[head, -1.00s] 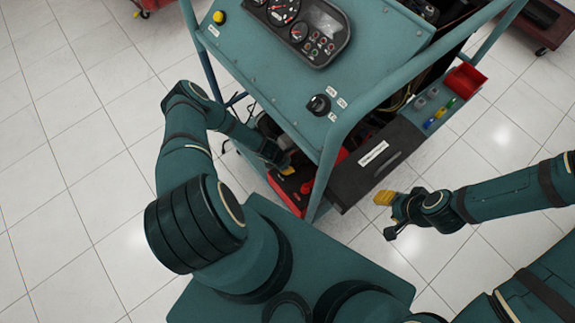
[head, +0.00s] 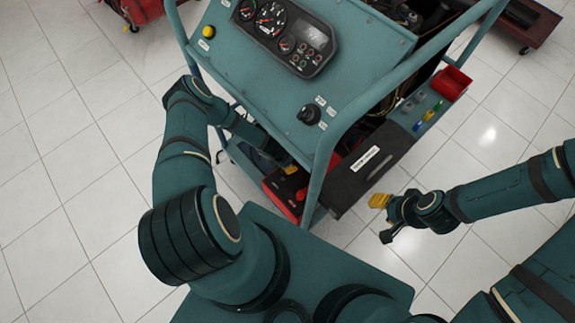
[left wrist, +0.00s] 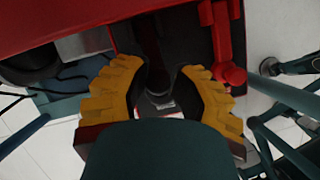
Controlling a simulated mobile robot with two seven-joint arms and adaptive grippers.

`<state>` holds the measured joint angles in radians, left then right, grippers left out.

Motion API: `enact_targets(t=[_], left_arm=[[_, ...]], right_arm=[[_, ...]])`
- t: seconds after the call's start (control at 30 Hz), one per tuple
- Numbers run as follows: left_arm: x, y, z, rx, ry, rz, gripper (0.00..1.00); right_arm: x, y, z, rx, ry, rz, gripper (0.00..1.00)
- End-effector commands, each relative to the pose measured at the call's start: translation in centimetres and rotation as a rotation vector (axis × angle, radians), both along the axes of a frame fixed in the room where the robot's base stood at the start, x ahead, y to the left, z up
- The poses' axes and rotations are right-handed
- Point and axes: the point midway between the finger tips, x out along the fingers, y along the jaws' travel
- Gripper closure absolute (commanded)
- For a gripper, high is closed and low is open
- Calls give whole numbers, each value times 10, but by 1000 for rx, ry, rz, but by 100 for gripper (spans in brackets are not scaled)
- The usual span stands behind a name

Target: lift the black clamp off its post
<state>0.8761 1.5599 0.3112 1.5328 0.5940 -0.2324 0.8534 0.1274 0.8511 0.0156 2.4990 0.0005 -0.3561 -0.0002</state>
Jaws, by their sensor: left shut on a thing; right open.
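The battery (head: 285,196), red with a black top, sits low on the trainer's frame. My left gripper (left wrist: 162,82) reaches in over it from the left; its yellow fingers are shut on a dark piece, which I take for the black clamp (left wrist: 152,48). In the head view the clamp is hidden by the gripper and arm. The post under it cannot be made out for certain. A red clamp (left wrist: 231,75) stands beside the right finger. My right gripper (head: 380,201) is open and empty, over the floor right of the trainer.
The teal trainer frame (head: 327,150) has a tube upright close to my left gripper. Its gauge panel (head: 262,75) overhangs the battery. Floor around my right gripper is clear.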

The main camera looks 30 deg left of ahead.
Motion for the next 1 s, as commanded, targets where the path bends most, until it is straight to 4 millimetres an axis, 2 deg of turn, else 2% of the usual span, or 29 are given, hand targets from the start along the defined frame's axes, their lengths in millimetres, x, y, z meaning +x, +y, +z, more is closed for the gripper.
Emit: enact_targets(t=[0.03, 0.5, 0.53, 0.57, 0.6, 1.0], left_arm=[[6, 1, 1, 5, -9, 1, 100], [6, 4, 1, 10, -8, 3, 100], [6, 4, 1, 10, -8, 3, 60], [6, 4, 1, 11, -7, 3, 50], [5, 4, 1, 10, -6, 3, 44], [1, 4, 6, 6, -1, 3, 44]], right_arm=[[0, 0, -1, 0, 0, 0, 53], [0, 0, -1, 0, 0, 0, 53], [0, 0, -1, 0, 0, 0, 53], [0, 0, -1, 0, 0, 0, 53], [0, 0, -1, 0, 0, 0, 53], [0, 0, 0, 0, 0, 0, 53]])
